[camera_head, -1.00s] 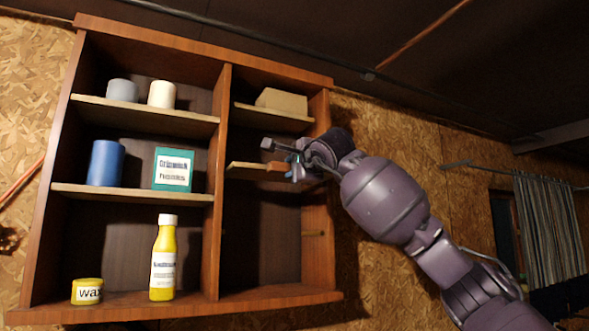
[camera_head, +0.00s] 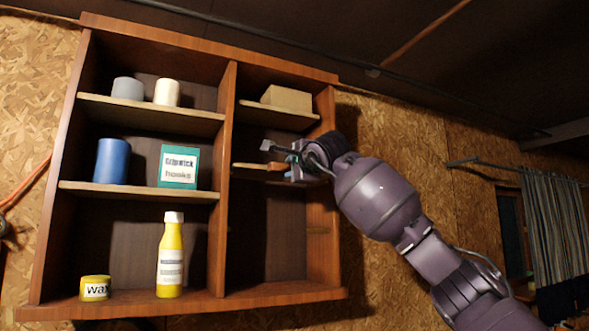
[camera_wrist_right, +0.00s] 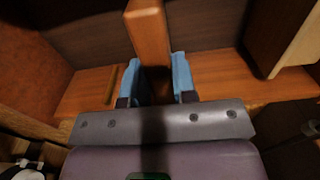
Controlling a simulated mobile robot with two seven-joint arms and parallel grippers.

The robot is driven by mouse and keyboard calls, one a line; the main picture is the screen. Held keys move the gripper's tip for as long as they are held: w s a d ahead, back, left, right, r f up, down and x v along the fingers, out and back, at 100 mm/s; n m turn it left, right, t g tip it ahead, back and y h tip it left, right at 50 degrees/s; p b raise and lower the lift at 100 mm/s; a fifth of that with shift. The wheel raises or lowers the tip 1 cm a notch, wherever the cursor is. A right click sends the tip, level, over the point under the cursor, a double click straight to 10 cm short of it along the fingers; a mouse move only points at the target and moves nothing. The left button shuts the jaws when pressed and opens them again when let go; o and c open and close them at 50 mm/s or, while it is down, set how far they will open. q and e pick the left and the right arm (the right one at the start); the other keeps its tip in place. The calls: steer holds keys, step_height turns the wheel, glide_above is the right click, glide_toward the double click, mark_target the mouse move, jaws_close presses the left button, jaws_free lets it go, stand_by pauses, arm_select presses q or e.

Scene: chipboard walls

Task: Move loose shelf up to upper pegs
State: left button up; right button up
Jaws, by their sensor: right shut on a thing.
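In the right wrist view that piece (camera_wrist_right: 148,35) stands between the two blue fingers (camera_wrist_right: 158,78). The gripper and wrist hide the shelf's right end, so I cannot tell whether it rests on pegs there. A small peg (camera_head: 317,230) shows lower on the right side wall. My left gripper is not in view.
A tan box (camera_head: 287,98) sits on the fixed shelf close above. The centre divider (camera_head: 226,180) bounds the column at left. The left column holds tins, a blue can (camera_head: 113,161), a green box (camera_head: 178,166) and a yellow bottle (camera_head: 171,255). The lower right compartment is empty.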

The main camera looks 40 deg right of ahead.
stand_by(0.7)
steer(key=shift+w+d, duration=0.1)
steer(key=shift+w, duration=0.35)
steer(key=shift+x, duration=1.1)
stand_by(0.8)
steer(key=o, duration=0.8)
steer(key=shift+w, duration=0.1)
steer(key=shift+b+v, duration=1.75)
steer(key=shift+v, duration=3.7)
